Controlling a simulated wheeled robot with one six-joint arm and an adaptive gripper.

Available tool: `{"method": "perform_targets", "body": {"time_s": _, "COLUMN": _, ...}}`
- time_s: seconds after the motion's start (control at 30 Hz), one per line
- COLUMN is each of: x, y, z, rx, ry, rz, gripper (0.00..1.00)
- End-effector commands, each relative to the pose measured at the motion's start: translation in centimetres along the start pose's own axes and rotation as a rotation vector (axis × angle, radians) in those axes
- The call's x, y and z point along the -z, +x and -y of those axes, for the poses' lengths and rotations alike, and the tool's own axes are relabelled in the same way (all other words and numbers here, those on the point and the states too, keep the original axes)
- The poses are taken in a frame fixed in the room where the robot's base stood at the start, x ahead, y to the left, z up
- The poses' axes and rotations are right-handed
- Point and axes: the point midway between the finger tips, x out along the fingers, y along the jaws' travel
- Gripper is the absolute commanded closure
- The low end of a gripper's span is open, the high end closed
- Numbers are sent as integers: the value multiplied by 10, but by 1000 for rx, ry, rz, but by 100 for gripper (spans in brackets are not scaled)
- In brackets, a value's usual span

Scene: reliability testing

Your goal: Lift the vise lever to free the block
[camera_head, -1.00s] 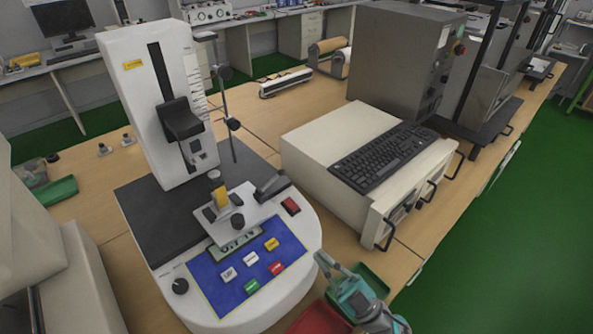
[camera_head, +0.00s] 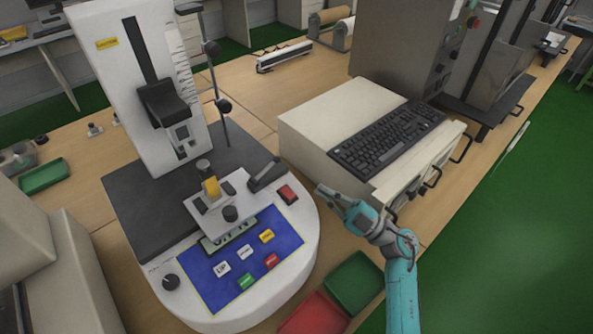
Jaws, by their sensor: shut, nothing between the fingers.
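The vise (camera_head: 242,228) is a small light plate with dark jaws on the front of the white test machine (camera_head: 300,238). A yellow block (camera_head: 211,187) stands upright between the jaws. The black vise lever (camera_head: 268,174) is at the plate's right side, angled up to the right. My gripper (camera_head: 319,188) is shut and empty, right of the lever and the red button, apart from both. It points to the left, and my teal arm comes up from the bottom right.
A blue panel (camera_head: 215,292) with coloured buttons and a black knob (camera_head: 171,282) lies in front of the vise. A red switch (camera_head: 287,194) sits beside the lever. A cream cabinet with a keyboard (camera_head: 385,141) stands behind right. Red and green trays (camera_head: 354,283) lie at the front.

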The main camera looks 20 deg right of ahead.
Motion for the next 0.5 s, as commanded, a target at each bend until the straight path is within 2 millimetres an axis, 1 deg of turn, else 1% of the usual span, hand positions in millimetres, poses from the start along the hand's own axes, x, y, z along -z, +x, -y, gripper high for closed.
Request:
{"method": "perform_targets", "body": {"time_s": 0.17, "x": 1, "y": 16, "z": 0, "rx": 2, "ry": 0, "rz": -3, "gripper": 100}}
{"method": "perform_targets", "body": {"time_s": 0.5, "x": 1, "y": 73, "z": 0, "rx": 1, "ry": 0, "rz": -4, "gripper": 100}}
